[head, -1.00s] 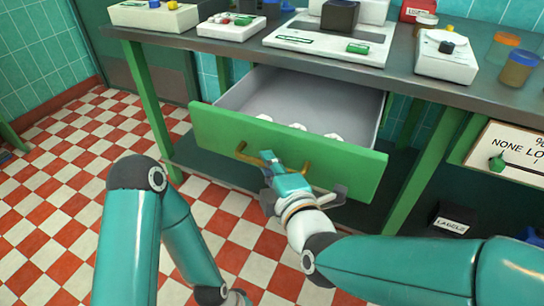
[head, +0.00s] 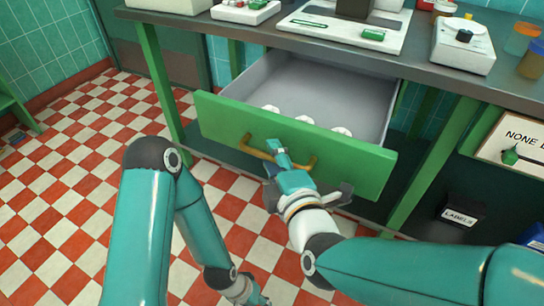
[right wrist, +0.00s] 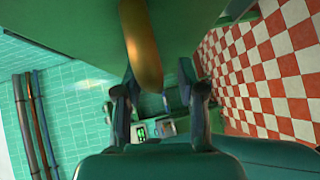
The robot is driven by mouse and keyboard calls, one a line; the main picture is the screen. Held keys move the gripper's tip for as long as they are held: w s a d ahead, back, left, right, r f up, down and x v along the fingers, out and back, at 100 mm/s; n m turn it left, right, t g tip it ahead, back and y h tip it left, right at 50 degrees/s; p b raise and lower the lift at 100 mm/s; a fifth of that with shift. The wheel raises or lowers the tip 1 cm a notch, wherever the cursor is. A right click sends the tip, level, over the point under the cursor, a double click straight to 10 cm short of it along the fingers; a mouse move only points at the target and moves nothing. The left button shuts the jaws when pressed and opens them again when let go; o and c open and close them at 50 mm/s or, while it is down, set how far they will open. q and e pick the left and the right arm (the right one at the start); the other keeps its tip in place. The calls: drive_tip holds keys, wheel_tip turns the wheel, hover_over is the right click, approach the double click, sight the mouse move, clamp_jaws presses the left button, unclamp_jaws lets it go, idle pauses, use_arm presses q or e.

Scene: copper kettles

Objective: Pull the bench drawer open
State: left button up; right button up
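The bench drawer (head: 352,160) has a green front and a grey inside, and it stands well out from under the bench. Several white round things (head: 303,119) lie in it. Its brass handle (head: 254,150) runs across the front. My right gripper (head: 280,152) is at the handle. In the right wrist view, the handle (right wrist: 142,45) comes down between the two fingers of the right gripper (right wrist: 158,80). The fingers are apart, with a gap beside the handle on the right. My left gripper (head: 250,296) hangs low at the bottom edge, partly cut off; its fingers are unclear.
The bench top (head: 270,30) carries a scale (head: 345,28) and a white device (head: 463,45) above the drawer. A black box marked labels (head: 461,214) stands on the lower shelf at right. The red and white floor (head: 60,200) is clear at left.

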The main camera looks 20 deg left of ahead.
drive_tip(key=shift+r, duration=0.1)
drive_tip(key=shift+s+d, duration=0.2)
drive_tip(key=shift+s, duration=0.05)
drive_tip(key=f+v, duration=0.1)
drive_tip(key=v, duration=0.5)
drive_tip(key=shift+s+d+r, duration=0.25)
drive_tip(key=shift+s+r, duration=0.1)
drive_tip(key=shift+r, duration=0.15)
